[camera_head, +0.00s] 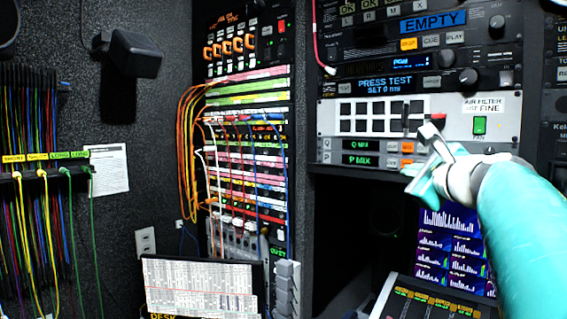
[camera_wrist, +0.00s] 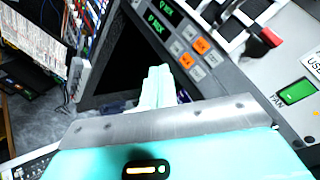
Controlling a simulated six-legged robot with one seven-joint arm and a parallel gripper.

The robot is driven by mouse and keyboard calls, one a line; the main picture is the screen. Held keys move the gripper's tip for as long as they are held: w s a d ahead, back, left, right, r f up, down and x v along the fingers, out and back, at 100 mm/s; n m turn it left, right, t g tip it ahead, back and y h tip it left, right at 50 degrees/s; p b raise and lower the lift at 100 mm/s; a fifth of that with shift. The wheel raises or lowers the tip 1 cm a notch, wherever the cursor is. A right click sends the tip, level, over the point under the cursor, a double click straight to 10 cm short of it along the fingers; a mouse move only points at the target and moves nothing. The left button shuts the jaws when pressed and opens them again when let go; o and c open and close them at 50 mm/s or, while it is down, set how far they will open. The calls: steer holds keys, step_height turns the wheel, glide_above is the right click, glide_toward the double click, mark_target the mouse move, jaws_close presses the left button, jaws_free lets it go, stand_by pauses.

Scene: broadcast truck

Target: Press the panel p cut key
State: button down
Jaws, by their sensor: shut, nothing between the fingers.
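The key panel has two rows. The upper row has a green "Q MIX" display (camera_head: 360,146), and the lower row has a green "P MIX" display (camera_head: 360,160). Beside the P display are a grey key (camera_head: 393,161) and an orange key (camera_head: 407,162). In the wrist view the lower row shows a grey key (camera_wrist: 177,48), an orange key (camera_wrist: 188,60) and another grey key (camera_wrist: 197,74); their lettering is too small to read. My gripper (camera_head: 424,160) is shut and empty, covering the row's right end. In the wrist view its fingertips (camera_wrist: 158,72) appear left of these keys, with contact not visible.
Above the keys is a white panel with black squares (camera_head: 384,114), a red fader end (camera_wrist: 270,38) and a green fan switch (camera_head: 479,124). A dark recess (camera_head: 350,210) opens below the rack. A monitor (camera_head: 449,245) and a lit console (camera_head: 440,300) lie lower right.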

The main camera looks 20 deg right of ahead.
steer(key=shift+d, duration=0.15)
steer(key=w+d, duration=0.4)
steer(key=d, duration=0.3)
steer(key=shift+d, duration=0.25)
steer(key=shift+d, duration=0.15)
stand_by(1.8)
steer(key=shift+w+d, duration=0.15)
steer(key=shift+d, duration=0.1)
steer(key=shift+w+d, duration=0.15)
steer(key=shift+d, duration=0.15)
stand_by(0.7)
steer(key=shift+s+a+f, duration=0.1)
steer(key=shift+s+a, duration=0.25)
steer(key=shift+a, duration=0.3)
steer(key=shift+a, duration=0.15)
steer(key=shift+s+a, duration=0.35)
steer(key=shift+a, duration=0.35)
steer(key=shift+s+a, duration=0.4)
steer(key=shift+a, duration=0.3)
steer(key=shift+s+a, duration=0.35)
steer(key=shift+a, duration=0.35)
